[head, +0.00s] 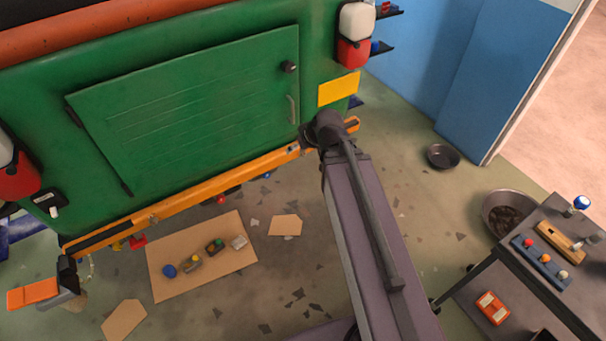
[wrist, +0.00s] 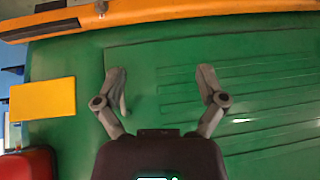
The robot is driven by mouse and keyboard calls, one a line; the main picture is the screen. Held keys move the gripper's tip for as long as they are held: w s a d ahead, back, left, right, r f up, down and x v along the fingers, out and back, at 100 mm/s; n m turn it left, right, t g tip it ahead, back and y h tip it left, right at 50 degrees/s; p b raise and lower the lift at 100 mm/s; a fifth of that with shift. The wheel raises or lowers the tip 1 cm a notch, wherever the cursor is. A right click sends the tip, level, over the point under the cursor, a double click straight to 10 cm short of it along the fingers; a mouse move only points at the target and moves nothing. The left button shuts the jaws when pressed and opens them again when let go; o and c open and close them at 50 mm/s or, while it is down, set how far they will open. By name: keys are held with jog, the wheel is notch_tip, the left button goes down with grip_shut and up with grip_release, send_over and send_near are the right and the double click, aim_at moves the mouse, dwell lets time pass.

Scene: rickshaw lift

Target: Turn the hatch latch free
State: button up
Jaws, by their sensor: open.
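The green hatch (head: 195,105) is a flat panel on the back of the green rickshaw body and appears closed. A small dark latch knob (head: 289,67) sits near its upper right corner, and a pale green handle (head: 292,108) is below it. In the wrist view, which is turned over, my gripper (wrist: 160,72) is open and empty, fingers spread in front of the green hatch (wrist: 250,90). A pale piece like the handle shows beside the left finger; I cannot tell if they touch. The latch is not visible in the wrist view. My gripper cannot be made out in the head view.
An orange bumper (head: 200,186) runs below the hatch. A yellow plate (head: 338,90) and a red-and-white lamp (head: 355,35) are on its right. Cardboard with small parts (head: 165,285) lies on the floor. A dark cart (head: 530,285) stands at right.

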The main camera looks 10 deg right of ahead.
jog(key=s+f+m+g+h+b, duration=0.1)
jog(key=s+f+g+b, duration=0.1)
jog(key=f, duration=0.4)
jog(key=shift+s+d+f+g+b, duration=0.15)
jog(key=shift+s+g+b, duration=0.15)
jog(key=shift+s+b, duration=0.55)
jog(key=shift+s+d+f+m+g+h, duration=0.2)
jog(key=shift+s+m+g+h, duration=0.25)
jog(key=shift+s, duration=0.4)
jog(key=shift+s+d+f+m+g+h, duration=0.25)
jog(key=shift+s+m+g, duration=0.3)
jog(key=shift+s, duration=0.35)
jog(key=shift+s+d+f+m+g+h, duration=0.15)
jog(key=shift+s+m+g+h, duration=0.25)
jog(key=shift+s+g, duration=0.35)
